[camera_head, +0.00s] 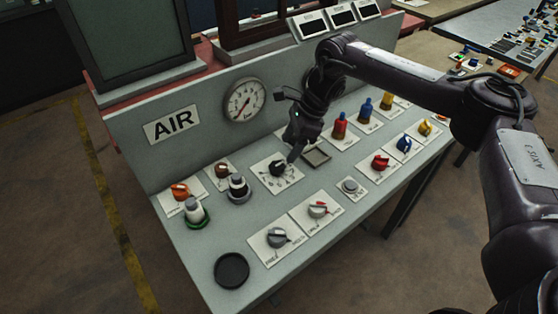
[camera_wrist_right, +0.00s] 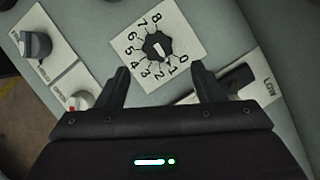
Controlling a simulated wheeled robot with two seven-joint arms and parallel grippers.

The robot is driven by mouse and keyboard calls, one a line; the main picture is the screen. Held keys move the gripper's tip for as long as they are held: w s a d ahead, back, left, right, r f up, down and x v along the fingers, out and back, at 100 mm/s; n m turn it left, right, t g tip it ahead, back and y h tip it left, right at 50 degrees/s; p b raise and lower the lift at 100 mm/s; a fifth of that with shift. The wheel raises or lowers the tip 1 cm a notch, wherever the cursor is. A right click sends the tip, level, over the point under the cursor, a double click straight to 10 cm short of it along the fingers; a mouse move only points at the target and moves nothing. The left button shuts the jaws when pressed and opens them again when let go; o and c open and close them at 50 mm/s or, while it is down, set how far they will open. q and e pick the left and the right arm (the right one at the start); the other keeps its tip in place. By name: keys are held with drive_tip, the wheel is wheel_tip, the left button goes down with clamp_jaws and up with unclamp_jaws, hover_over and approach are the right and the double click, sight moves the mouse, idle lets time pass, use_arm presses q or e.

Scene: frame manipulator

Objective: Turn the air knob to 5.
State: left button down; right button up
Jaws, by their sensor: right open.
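The air knob (camera_head: 277,167) is black and sits on a white square plate on the grey panel, below the AIR sign (camera_head: 171,124) and the gauge. In the right wrist view the knob (camera_wrist_right: 158,46) shows a white pointer and a dial numbered 0 to 8. The pointer faces the low numbers, roughly toward 1; I cannot read it exactly. My right gripper (camera_wrist_right: 160,80) is open and empty, with its fingers apart on the near side of the dial. In the head view my right gripper (camera_head: 292,150) is just above and right of the knob, partly hidden by its own wrist.
A round gauge (camera_head: 245,99) is on the upright panel. Orange (camera_head: 180,191), grey (camera_head: 277,237) and red (camera_head: 381,162) knobs and several buttons surround the dial. A black round pad (camera_head: 231,270) lies at the front left. The sloping panel has little free room.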

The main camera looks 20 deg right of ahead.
sight(278, 165)
drive_tip(key=x, duration=0.1)
drive_tip(key=p+x, duration=0.1)
drive_tip(key=x, duration=0.2)
drive_tip(key=shift+s+a, duration=0.2)
drive_tip(key=shift+s, duration=0.1)
drive_tip(key=shift+p+x, duration=0.45)
drive_tip(key=shift+x, duration=0.55)
drive_tip(key=shift+w+f, duration=0.2)
drive_tip(key=shift+f, duration=0.15)
drive_tip(key=c, duration=0.7)
drive_tip(key=shift+c, duration=1.4)
use_arm(q)
drive_tip(key=shift+s+a+r, duration=0.1)
drive_tip(key=shift+s+r, duration=0.95)
drive_tip(key=shift+s, duration=0.2)
